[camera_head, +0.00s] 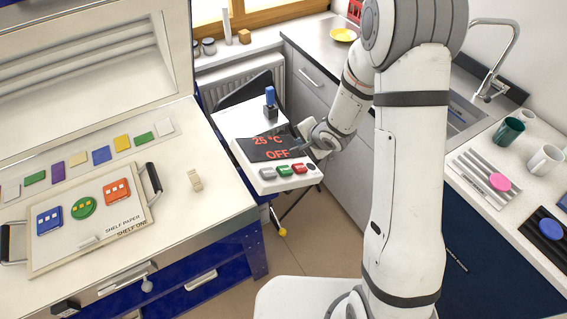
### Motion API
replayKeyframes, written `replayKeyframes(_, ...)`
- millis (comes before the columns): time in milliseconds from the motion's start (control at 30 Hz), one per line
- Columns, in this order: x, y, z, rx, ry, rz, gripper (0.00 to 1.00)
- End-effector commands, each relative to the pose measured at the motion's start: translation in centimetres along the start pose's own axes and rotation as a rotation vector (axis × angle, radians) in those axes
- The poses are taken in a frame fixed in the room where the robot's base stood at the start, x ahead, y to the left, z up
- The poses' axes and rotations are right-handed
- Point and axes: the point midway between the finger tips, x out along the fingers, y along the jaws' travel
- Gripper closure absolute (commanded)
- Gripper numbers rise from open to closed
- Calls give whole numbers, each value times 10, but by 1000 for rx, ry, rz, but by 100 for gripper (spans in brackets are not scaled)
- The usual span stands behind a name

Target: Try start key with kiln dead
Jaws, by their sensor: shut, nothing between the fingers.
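The kiln controller (239,123) is a white box with a dark display (268,145) reading "25 °C" and "OFF" in red. Along its front edge are a grey key (267,173), a green key (284,171), a red key (299,167) and a small dark knob (311,165). No key label is legible. A blue-handled switch (270,97) stands upright at its back. My gripper (302,148) is shut and empty over the display's right side, above the keys. Whether it touches the controller cannot be told. The kiln (222,193) stands open at left.
A shelf board (140,222) with black handles and three colored glass pieces lies on the kiln. A small beige block (195,180) and a row of colored tiles (102,155) lie nearby. A counter (505,140) at right holds mugs and racks. Floor shows between.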

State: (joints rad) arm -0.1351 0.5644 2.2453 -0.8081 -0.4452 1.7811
Motion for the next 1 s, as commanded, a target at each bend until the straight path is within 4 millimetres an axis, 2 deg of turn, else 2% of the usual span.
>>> replayKeyframes(467, 4, 3, 2, 1, -2, -1, 100)
replayKeyframes(1000, 41, 30, 27, -2, -2, -2, 100)
